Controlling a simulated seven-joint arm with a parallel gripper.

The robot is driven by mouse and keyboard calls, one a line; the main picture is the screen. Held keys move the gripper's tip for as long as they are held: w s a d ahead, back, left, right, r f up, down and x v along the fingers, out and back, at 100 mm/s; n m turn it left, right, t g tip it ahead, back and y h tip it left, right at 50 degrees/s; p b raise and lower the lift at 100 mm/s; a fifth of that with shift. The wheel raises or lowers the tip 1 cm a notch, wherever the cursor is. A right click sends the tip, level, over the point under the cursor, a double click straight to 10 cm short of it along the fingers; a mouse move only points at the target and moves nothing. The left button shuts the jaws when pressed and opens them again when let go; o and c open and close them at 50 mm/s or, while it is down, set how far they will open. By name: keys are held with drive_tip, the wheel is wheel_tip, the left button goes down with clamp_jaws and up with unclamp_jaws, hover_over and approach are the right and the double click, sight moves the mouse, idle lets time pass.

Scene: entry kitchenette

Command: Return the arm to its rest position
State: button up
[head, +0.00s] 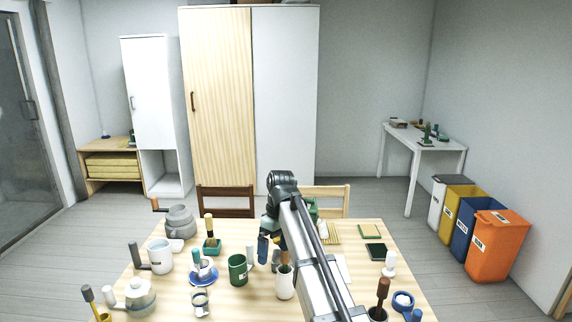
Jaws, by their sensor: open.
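My arm reaches up from the bottom edge over the table (351,237), bends at a dark elbow joint near the far edge and turns down. My gripper (277,243) is at the lower end of this bend, over the middle of the table. It is open, and no held object shows. The arm link and nearby items partly hide its fingers. A green mug (238,269) stands to its left, and a white cup (285,285) with a brown-handled tool stands in front. I cannot tell the exact gaps.
A grey pot (180,220), a white mug (160,256) and a blue saucer (204,277) crowd the left side. A dark green block (376,252) and blue ring (403,301) lie right. Chairs (226,200) stand behind; bins (497,247) stand far right.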

drive_tip(key=s+d+f+m+g, duration=0.25)
drive_tip(key=s+d+f, duration=0.25)
drive_tip(key=s+f, duration=0.6)
drive_tip(key=s+d+f+m+g+y, duration=0.1)
drive_tip(key=s+d+f+m, duration=0.35)
drive_tip(key=f, duration=1.05)
drive_tip(key=s+d+f+m+g, duration=0.1)
drive_tip(key=s+d+f, duration=0.4)
drive_tip(key=s+f, duration=0.7)
drive_tip(key=s+d+f+m+h, duration=0.1)
drive_tip(key=s+d+f, duration=0.2)
drive_tip(key=s+f, duration=0.6)
drive_tip(key=s+d+f+m+h, duration=0.1)
drive_tip(key=s+d+f, duration=0.2)
drive_tip(key=s+f, duration=0.6)
drive_tip(key=shift+s+m+g, duration=0.35)
drive_tip(key=shift+s+m, duration=0.05)
drive_tip(key=shift+s, duration=0.1)
drive_tip(key=shift+f, duration=0.1)
